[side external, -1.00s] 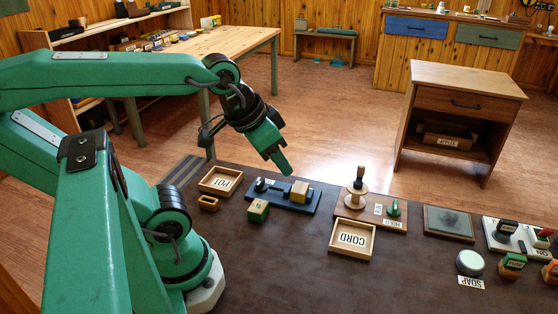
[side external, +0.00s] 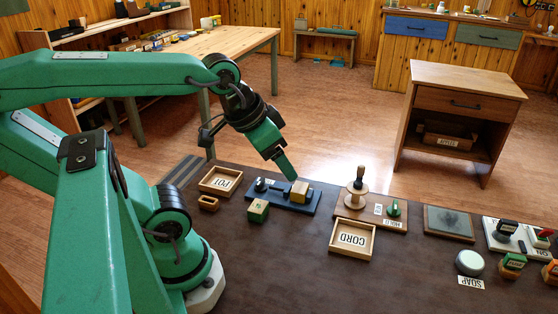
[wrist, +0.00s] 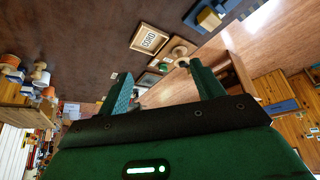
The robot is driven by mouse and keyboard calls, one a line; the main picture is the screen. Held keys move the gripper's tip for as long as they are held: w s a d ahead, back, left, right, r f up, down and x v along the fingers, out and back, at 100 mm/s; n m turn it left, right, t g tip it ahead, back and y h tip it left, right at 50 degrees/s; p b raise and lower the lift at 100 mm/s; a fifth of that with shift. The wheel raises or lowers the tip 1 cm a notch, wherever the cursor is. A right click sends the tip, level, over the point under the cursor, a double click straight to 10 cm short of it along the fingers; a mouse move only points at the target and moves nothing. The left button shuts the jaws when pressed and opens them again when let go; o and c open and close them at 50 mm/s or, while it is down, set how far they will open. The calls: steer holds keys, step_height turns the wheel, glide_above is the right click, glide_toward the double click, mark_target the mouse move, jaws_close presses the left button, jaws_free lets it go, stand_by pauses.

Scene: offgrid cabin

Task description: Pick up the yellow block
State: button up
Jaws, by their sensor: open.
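The yellow block (side external: 301,192) sits on a dark blue board (side external: 272,202) on the brown table in the side external view. It also shows near the top right of the wrist view (wrist: 208,18). My gripper (side external: 289,174) is just above and a little left of the block in the side external view, pointing down. In the wrist view my gripper (wrist: 161,70) has its two fingers apart with nothing held between them. I cannot tell from the side whether a fingertip touches the block.
A dark upright part (side external: 260,185) stands on the blue board's left end. A green-and-yellow block (side external: 258,211) is in front of it.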

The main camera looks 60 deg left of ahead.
steer(key=shift+o, duration=0.6)
steer(key=shift+w, duration=0.1)
steer(key=n+g, duration=0.5)
steer(key=n, duration=2.1)
glide_above(300, 187)
step_height(300, 187, down, 15)
steer(key=shift+d+r, duration=0.1)
steer(key=shift+a+f+n+g, duration=0.25)
steer(key=shift+f+n+g, duration=0.1)
steer(key=shift+n, duration=0.15)
steer(key=shift+f, duration=1.3)
